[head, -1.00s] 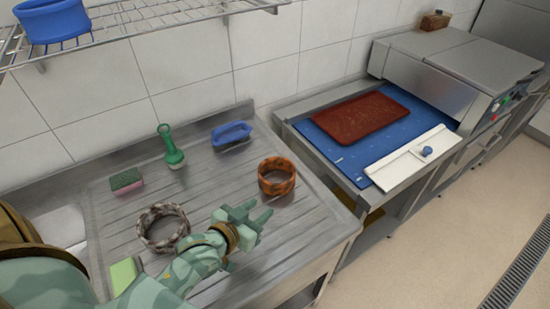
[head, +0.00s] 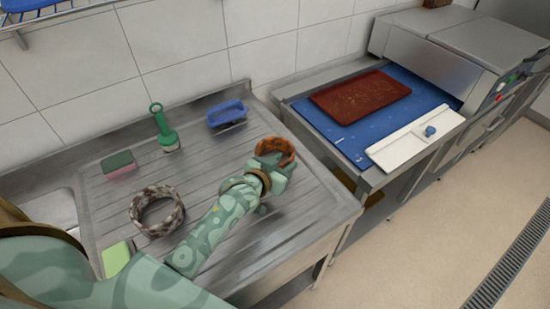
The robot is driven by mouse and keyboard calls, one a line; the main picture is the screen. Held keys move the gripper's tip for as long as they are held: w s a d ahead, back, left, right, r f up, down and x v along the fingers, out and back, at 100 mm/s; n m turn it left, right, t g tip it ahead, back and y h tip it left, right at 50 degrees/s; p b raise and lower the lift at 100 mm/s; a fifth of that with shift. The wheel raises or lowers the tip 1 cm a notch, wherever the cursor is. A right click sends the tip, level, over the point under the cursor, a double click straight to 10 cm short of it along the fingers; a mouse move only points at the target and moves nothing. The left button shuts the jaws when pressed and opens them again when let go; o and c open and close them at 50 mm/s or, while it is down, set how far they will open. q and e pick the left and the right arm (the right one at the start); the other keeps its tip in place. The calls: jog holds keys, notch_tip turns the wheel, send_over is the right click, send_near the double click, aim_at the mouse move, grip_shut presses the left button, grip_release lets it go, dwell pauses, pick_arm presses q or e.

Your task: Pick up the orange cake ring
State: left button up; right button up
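The orange cake ring (head: 276,145), with a brown pattern, is on the ribbed metal drainboard (head: 220,175), near its right side. My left gripper (head: 272,165) reaches in from the left and overlaps the ring's near side in the head view. The ring's lower near part is hidden behind the gripper. The fingertips are partly hidden, so I cannot tell whether they are closed on the ring wall or only beside it. My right gripper is not in view.
A grey-brown mottled ring (head: 157,210), a green-handled tool (head: 164,130), a sponge (head: 118,164), a blue brush (head: 227,113) and a pale green block (head: 117,257) are on the drainboard. To the right, a red-brown tray (head: 360,96) and a white board (head: 416,140) lie on a blue surface.

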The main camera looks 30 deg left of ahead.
pick_arm(q)
jog(key=x, duration=0.2)
jog(key=shift+w+f, duration=0.15)
jog(key=shift+w, duration=0.15)
jog(key=shift+s, duration=0.1)
jog(key=shift+c, duration=0.3)
grip_shut()
